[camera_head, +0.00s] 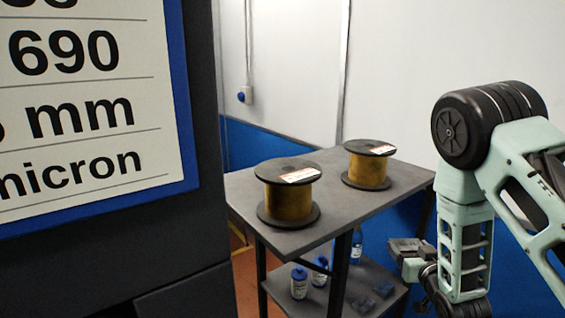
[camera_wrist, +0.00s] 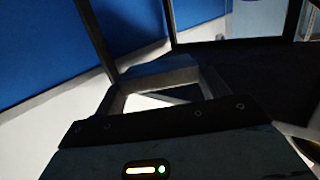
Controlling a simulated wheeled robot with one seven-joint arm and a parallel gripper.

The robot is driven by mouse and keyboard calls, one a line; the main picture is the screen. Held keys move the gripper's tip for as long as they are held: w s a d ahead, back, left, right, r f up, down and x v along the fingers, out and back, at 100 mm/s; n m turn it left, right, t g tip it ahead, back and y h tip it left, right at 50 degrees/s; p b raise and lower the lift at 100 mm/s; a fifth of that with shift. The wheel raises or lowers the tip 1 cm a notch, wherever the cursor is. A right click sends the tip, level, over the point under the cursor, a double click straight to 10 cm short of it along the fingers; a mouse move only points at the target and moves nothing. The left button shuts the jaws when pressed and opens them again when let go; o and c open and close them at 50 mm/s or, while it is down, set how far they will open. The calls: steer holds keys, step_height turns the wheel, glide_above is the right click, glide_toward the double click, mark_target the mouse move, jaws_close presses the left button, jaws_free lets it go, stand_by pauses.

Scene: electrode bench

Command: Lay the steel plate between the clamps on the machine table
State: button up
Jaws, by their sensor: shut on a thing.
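My gripper (camera_wrist: 160,92) shows in the wrist view with its two fingers set apart and closed on a flat grey piece, which I take to be the steel plate (camera_wrist: 160,72). The plate is dim and seen at a shallow angle, so its full outline is unclear. In the head view my arm hangs at the right. Its gripper end is low beside the trolley's right side, small and partly hidden by my own links. The clamps and the machine table cannot be made out in either view.
A dark machine housing with a blue-framed sign (camera_head: 85,115) fills the left. A grey trolley (camera_head: 335,205) carries two wire spools (camera_head: 288,195) (camera_head: 368,167).

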steer(key=s+f, duration=0.5)
steer(key=f, duration=0.5)
steer(key=shift+s, duration=0.35)
steer(key=shift+d, duration=0.1)
